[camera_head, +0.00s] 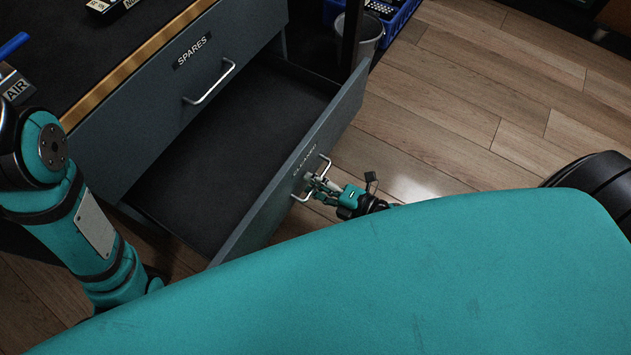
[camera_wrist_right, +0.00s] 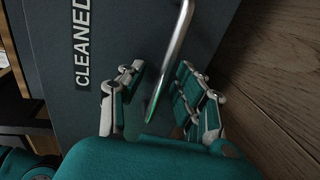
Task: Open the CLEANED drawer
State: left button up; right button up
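The CLEANED drawer (camera_head: 338,118) is a dark grey drawer below the SPARES drawer in the head view. It stands pulled far out, and its dark inside looks empty. Its metal bar handle (camera_head: 327,163) is on the front face beside the CLEANED label. My right gripper (camera_head: 314,184) is at this handle. In the right wrist view the handle (camera_wrist_right: 175,45) runs between the two fingers of my right gripper (camera_wrist_right: 163,105), with gaps seen beside the bar; the fingers look open around it. My left arm shows at the left of the head view, but its gripper is out of view.
The SPARES drawer (camera_head: 188,88) above is shut. The dark worktop (camera_head: 80,45) with a brass-coloured edge is at upper left. A grey bin (camera_head: 368,38) and a blue crate (camera_head: 400,22) stand behind the open drawer. The wooden floor (camera_head: 470,110) to the right is clear.

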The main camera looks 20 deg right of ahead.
jog(key=v, duration=1.2)
dwell(0.3)
